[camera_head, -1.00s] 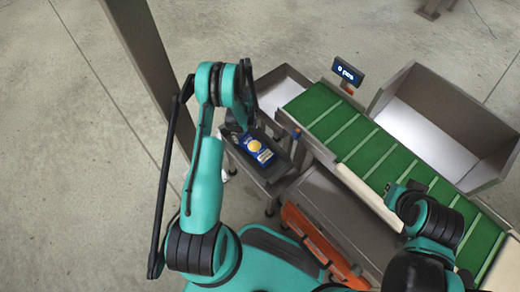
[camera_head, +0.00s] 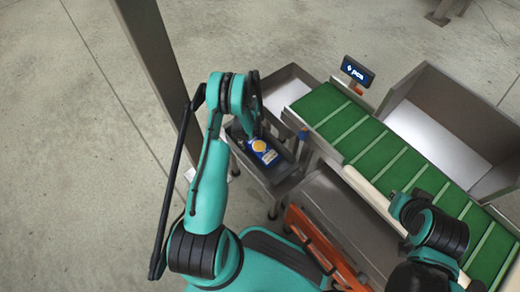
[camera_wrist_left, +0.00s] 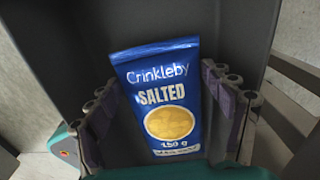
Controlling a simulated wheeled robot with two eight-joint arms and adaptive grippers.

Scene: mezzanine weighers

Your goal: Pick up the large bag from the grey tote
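The large bag (camera_head: 265,153) is a blue "Crinkleby Salted" 150 g packet with a yellow disc. It lies in the dark grey tote (camera_head: 288,172), left of the green conveyor. In the left wrist view the bag (camera_wrist_left: 170,100) stands face-on between the two fingers of my left gripper (camera_wrist_left: 159,77). The fingers sit on either side, with a gap at the bag's lower left edge. Whether the right finger touches it I cannot tell. In the head view my wrist hides most of that gripper. My right arm's end (camera_head: 402,207) is over the conveyor edge, its fingers unclear.
A green ribbed conveyor (camera_head: 345,130) runs diagonally on the right. A metal bin (camera_head: 450,120) stands beyond it, and a small display (camera_head: 356,71) stands at its far end. A metal tray (camera_head: 284,90) is behind the tote. A post (camera_head: 150,55) rises left of my arm.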

